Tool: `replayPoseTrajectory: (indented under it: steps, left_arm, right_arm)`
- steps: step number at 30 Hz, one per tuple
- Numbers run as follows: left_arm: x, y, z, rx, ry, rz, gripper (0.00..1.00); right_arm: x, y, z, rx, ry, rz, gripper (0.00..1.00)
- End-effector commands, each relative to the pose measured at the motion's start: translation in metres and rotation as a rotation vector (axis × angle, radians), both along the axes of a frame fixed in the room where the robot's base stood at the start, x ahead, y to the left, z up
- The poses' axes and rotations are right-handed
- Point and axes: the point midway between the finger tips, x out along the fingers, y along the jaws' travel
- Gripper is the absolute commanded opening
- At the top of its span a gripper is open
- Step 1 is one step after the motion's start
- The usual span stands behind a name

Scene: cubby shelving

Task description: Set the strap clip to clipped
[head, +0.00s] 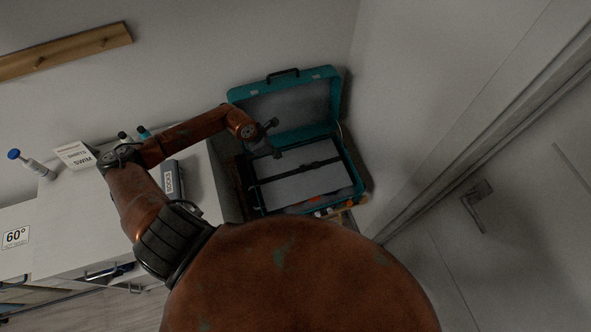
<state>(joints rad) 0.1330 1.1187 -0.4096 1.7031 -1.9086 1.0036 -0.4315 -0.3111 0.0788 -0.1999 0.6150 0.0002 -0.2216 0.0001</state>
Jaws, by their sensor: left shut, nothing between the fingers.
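The teal suitcase (333,97) stands open against the wall, its lid raised at the back. A dark strap (290,174) crosses the pale grey panel in its lower half. A small dark shape near the strap's middle, perhaps the strap clip (311,165), is too small to tell whether it is joined. My left gripper (268,128) is shut and empty, over the left part of the suitcase, behind the strap in the picture and apart from the clip. My right gripper is out of view.
A white cabinet (75,225) stands left of the suitcase, with a SOCKS box (172,182), a SWIM card (75,156) and bottles on top. A wall is close on the suitcase's right, then a door with a handle (478,203). A wooden peg rail (60,52) hangs upper left.

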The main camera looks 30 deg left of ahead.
Motion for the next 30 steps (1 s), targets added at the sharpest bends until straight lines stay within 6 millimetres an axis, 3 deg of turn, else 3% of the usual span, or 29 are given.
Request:
replayPoseTrajectory:
  steps: [1, 12, 30]
  left_arm:
    - [0.0, 0.0, -0.014, 0.0, 0.002, 0.001, 0.0]
    - [-0.004, 0.002, -0.073, 0.0, 0.019, 0.004, 0.0]
    - [-0.002, 0.0, -0.084, -0.002, 0.02, 0.005, 0.0]
  right_arm:
    - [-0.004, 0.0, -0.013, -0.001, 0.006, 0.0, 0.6]
    - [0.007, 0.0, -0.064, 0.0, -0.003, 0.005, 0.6]
    - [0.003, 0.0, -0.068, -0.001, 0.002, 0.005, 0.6]
